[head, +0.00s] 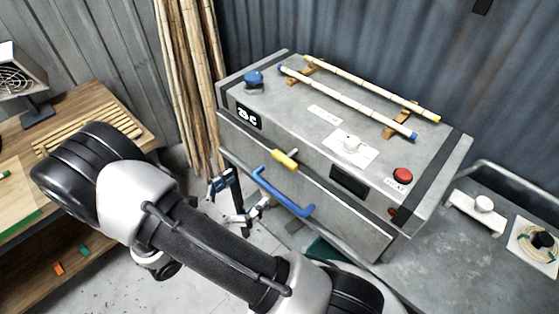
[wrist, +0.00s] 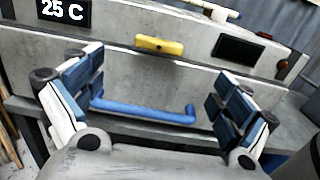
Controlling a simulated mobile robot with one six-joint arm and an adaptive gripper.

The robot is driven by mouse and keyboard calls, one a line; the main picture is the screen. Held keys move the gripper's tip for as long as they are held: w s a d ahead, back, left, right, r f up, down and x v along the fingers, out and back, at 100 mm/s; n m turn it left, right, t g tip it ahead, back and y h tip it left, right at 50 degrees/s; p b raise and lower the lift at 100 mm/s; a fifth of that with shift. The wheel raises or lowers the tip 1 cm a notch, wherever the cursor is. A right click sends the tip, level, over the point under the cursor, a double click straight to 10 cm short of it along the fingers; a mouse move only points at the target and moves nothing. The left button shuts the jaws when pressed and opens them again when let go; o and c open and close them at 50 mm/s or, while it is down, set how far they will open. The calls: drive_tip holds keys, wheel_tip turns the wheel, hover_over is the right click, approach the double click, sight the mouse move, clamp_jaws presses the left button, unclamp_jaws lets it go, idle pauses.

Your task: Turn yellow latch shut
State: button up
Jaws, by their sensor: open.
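The yellow latch (head: 285,159) is on the front of the grey steam box (head: 310,130), above the blue bar handle (head: 283,191). In the wrist view the latch (wrist: 160,45) lies roughly level, at the upper middle, beyond my fingertips. My gripper (wrist: 158,100) is open and empty, with its blue-padded fingers spread wide. The blue handle (wrist: 145,111) shows between the fingers, and I cannot tell whether any finger touches it. In the head view my gripper (head: 236,198) is small and partly hidden, in front of the box's left front.
The box carries a display (wrist: 65,11) reading 25 C, a red button (head: 403,175), a blue knob (head: 253,79) and two bamboo poles (head: 350,101) on top. Several tall canes (head: 190,80) stand left of it. A wooden workbench (head: 100,95) is at left, a grey table (head: 475,260) at right.

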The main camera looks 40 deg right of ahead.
sight(281, 161)
drive_tip(key=d, duration=0.8)
drive_tip(key=w+d, duration=0.1)
drive_tip(key=d, duration=0.4)
drive_tip(key=shift+c, duration=0.4)
drive_tip(key=c, duration=1)
